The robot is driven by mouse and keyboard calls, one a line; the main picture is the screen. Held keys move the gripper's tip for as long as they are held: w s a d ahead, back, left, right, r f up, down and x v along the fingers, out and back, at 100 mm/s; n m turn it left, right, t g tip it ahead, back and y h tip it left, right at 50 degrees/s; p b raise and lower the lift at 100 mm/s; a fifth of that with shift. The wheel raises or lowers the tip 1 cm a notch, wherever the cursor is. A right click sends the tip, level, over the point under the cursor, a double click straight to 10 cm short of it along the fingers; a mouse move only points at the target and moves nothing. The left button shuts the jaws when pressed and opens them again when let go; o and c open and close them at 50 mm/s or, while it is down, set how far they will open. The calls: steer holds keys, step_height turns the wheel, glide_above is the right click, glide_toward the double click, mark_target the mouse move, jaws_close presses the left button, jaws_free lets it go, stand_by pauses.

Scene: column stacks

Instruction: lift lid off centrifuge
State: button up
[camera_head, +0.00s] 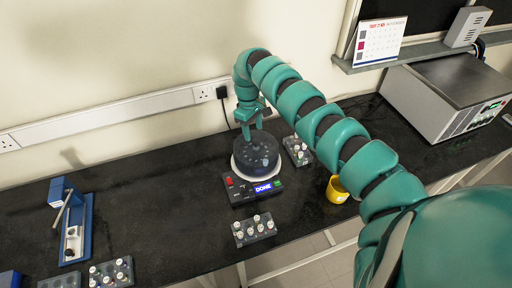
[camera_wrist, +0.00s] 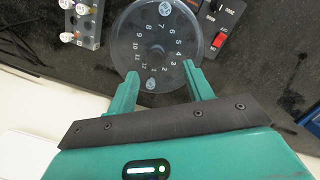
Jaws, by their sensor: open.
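The centrifuge (camera_head: 241,188) stands on the black bench, with a small screen that reads "DONE" and a red switch on its front. Its round, dark see-through lid (camera_head: 262,158) is on top. In the wrist view the lid (camera_wrist: 136,62) shows numbers in a ring and a small knob at the middle. My gripper (camera_head: 252,132) is above the lid, pointing down. In the wrist view my gripper (camera_wrist: 161,74) is open, with its two fingers apart over the near part of the lid and nothing between them but the lid's face below. I cannot tell whether the fingertips touch the lid.
A tube rack (camera_head: 254,229) is in front of the centrifuge and another (camera_head: 298,151) is right behind it. A yellow cup (camera_head: 337,190) stands to the right, beside my arm. A blue press-like device (camera_head: 75,229) and more racks (camera_head: 111,272) are at left. Bench between is clear.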

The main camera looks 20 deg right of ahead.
mark_target(256, 140)
steer(key=shift+d+f+p, duration=0.15)
steer(key=shift+f+p, duration=0.4)
steer(key=shift+f, duration=0.35)
steer(key=shift+d+f+p, duration=0.2)
steer(key=shift+f+p, duration=0.3)
steer(key=shift+f, duration=0.45)
steer(key=shift+d+f+p, duration=0.15)
steer(key=shift+f+p, duration=0.4)
steer(key=shift+f, duration=0.35)
jaws_close()
